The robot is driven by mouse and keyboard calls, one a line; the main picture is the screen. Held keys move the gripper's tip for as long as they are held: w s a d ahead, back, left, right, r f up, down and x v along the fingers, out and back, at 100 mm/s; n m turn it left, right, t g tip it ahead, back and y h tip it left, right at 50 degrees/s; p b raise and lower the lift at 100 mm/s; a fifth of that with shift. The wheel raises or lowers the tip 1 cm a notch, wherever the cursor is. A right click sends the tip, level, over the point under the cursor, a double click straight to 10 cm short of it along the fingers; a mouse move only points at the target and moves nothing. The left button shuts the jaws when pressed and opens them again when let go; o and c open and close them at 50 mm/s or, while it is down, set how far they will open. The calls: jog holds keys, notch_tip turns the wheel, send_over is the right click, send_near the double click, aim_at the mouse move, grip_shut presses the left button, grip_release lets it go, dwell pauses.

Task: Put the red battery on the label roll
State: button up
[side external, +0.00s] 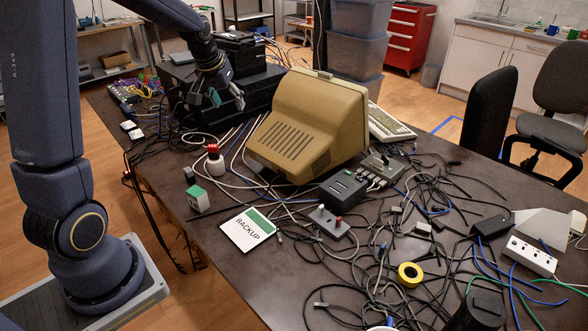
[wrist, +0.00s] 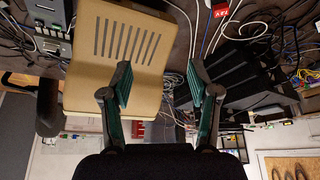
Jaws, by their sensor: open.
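The red battery (side external: 213,149) is a small red block that appears to sit on top of the white label roll (side external: 217,165), left of the beige monitor. In the wrist view, the red battery (wrist: 220,10) shows white lettering at the top edge, right of the monitor; the pale roll (wrist: 222,2) is mostly cut off there. My gripper (side external: 227,98) is raised behind and above them, apart from both. In the wrist view my gripper (wrist: 160,80) has its two fingers spread with nothing between them.
The beige monitor (side external: 305,120) stands close to the right of the roll. Black equipment (side external: 250,97) is behind it. A green-and-white box (side external: 198,199) and a BACKUP card (side external: 247,229) lie in front. Loose cables cover much of the table; a yellow tape roll (side external: 410,275) lies among them.

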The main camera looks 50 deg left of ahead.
jog(key=s+d+r+m, duration=0.1)
jog(key=s+d+r, duration=0.2)
jog(key=s+d, duration=0.15)
jog(key=s+d+r+m+t+h, duration=0.1)
jog(key=s+d+r, duration=0.15)
jog(key=d, duration=0.35)
jog(key=s+d+r+m, duration=0.1)
jog(key=s+d+r, duration=0.1)
jog(key=s+d, duration=0.25)
jog(key=s+d+f+m+h, duration=0.1)
jog(key=s+d+m, duration=0.1)
jog(key=s+d, duration=0.5)
jog(key=shift+s+m, duration=0.4)
jog(key=shift+s, duration=0.75)
